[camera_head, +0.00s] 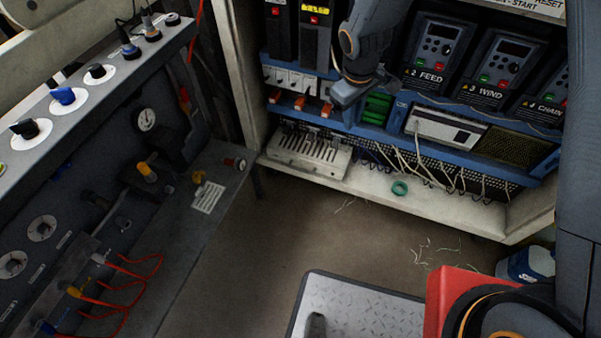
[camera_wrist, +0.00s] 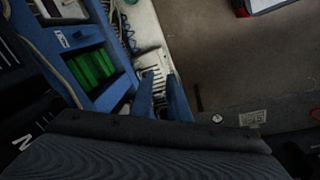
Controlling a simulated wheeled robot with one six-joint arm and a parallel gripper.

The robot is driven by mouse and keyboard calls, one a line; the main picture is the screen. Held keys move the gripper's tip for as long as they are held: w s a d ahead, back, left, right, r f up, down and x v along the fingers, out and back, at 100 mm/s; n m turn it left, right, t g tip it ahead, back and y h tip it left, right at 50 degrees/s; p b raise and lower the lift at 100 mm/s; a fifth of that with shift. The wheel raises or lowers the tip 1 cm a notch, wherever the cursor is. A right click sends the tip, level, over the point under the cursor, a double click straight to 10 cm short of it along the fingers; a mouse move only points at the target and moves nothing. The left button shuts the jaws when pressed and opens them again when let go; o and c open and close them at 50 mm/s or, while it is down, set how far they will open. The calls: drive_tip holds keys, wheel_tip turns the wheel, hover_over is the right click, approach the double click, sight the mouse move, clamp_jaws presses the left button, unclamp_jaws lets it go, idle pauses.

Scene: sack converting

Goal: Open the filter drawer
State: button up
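A pale grey slotted unit (camera_head: 308,155), which looks like the filter drawer, sits low at the left end of the cabinet's bottom ledge. I cannot tell how far out it stands. It also shows in the wrist view (camera_wrist: 150,62), beyond my fingers. My gripper (camera_head: 347,95) hangs in front of the cabinet, above and right of the slotted unit and apart from it. In the wrist view my gripper (camera_wrist: 161,88) shows two bluish fingers with a gap between them and nothing held. The lower wrist view is covered by a dark part.
Green terminal blocks (camera_head: 376,107) and a white-fronted module (camera_head: 445,132) sit right of my gripper. Loose wires (camera_head: 425,170) hang over the ledge. A grey control panel (camera_head: 110,150) stands at left. The floor (camera_head: 300,225) before the cabinet is mostly clear.

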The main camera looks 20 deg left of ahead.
drive_tip(key=w+a+f+n+b, duration=0.1)
drive_tip(key=a+f+b, duration=0.4)
drive_tip(key=f, duration=0.6)
drive_tip(key=w+a+f+n+b, duration=0.1)
drive_tip(key=a+f+n+b, duration=0.2)
drive_tip(key=f, duration=0.8)
drive_tip(key=w+a+f+n+b, duration=0.1)
drive_tip(key=a+f+n+b, duration=0.1)
drive_tip(key=a+f+b, duration=0.5)
wheel_tip(320, 180, down, 4)
drive_tip(key=shift+a+f, duration=0.25)
drive_tip(key=shift+a, duration=0.1)
clamp_jaws()
